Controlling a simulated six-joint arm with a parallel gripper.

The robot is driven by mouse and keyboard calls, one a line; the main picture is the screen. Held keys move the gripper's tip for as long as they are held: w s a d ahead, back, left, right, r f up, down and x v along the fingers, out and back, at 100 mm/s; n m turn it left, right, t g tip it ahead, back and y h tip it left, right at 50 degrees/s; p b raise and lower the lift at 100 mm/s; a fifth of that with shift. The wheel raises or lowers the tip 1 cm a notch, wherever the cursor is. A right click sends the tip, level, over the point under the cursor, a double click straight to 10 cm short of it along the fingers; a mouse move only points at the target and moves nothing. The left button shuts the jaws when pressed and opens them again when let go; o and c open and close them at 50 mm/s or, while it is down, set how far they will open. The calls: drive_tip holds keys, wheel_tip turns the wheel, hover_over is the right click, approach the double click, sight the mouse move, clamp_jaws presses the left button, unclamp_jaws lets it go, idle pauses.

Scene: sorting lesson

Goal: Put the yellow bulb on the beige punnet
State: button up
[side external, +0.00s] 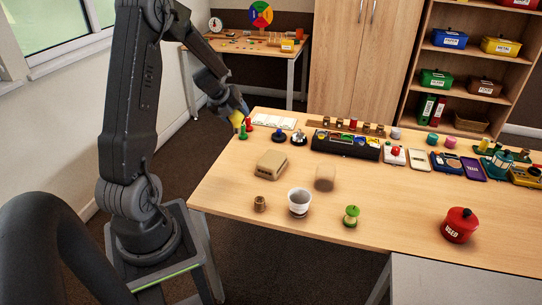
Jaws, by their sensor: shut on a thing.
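My gripper (239,108) is at the upper left of the table, shut on the yellow bulb (236,118). The bulb shows as a small yellow patch under the jaws, partly hidden by them. It is close to small red and green pieces at the table's left edge; I cannot tell whether it touches them. The beige punnet (271,163) appears to be the low, blocky beige thing on the left part of the table, in front of the gripper and to its right.
A small brown pot (260,204), a white cup (299,202), a see-through brownish cup (325,178) and a green item (351,215) stand in front. A black tray (345,150) of coloured pieces is behind. A red canister (459,225) stands at right. Bare wood lies between.

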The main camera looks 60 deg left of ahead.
drive_tip(key=shift+w+d+f, duration=0.9)
drive_tip(key=shift+w+f, duration=0.8)
drive_tip(key=shift+f, duration=0.1)
drive_tip(key=shift+w+d+f, duration=0.85)
drive_tip(key=shift+w+f, duration=0.9)
drive_tip(key=shift+f, duration=0.05)
drive_tip(key=shift+w+d+f, duration=0.9)
drive_tip(key=shift+w+f, duration=0.8)
drive_tip(key=shift+f, duration=0.1)
drive_tip(key=shift+f, duration=0.1)
drive_tip(key=o, duration=0.7)
